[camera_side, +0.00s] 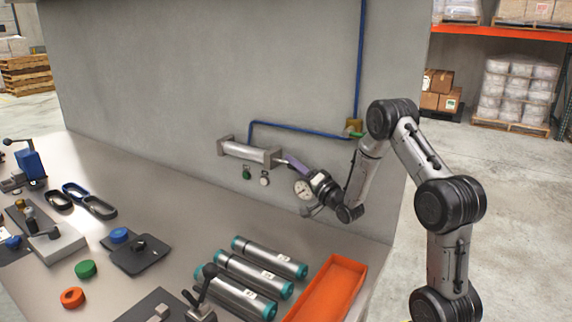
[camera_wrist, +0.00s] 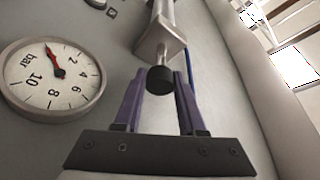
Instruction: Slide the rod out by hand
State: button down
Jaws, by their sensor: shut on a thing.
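A silver air cylinder (camera_side: 248,152) with square end blocks is mounted on the grey wall panel. In the wrist view its body (camera_wrist: 166,12) runs up to the top edge, and a short bit of rod (camera_wrist: 162,62) shows below the end block (camera_wrist: 160,38). A black round knob (camera_wrist: 160,80) sits on the rod's end. My gripper (camera_wrist: 161,76) is shut on this knob, one purple finger on each side. In the side view my gripper (camera_side: 283,157) is at the cylinder's right end, and its fingers hide the knob there.
A round pressure gauge (camera_wrist: 52,80) with a red needle is left of my fingers in the wrist view. A blue pipe (camera_side: 300,125) runs along the wall above the cylinder. Teal-ended cylinders (camera_side: 255,278) and an orange tray (camera_side: 330,292) lie on the bench below.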

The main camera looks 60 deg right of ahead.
jog(key=s, duration=0.5)
jog(key=shift+s, duration=0.3)
jog(key=c, duration=0.5)
grip_release()
jog(key=v, duration=1.2)
jog(key=shift+f, duration=0.1)
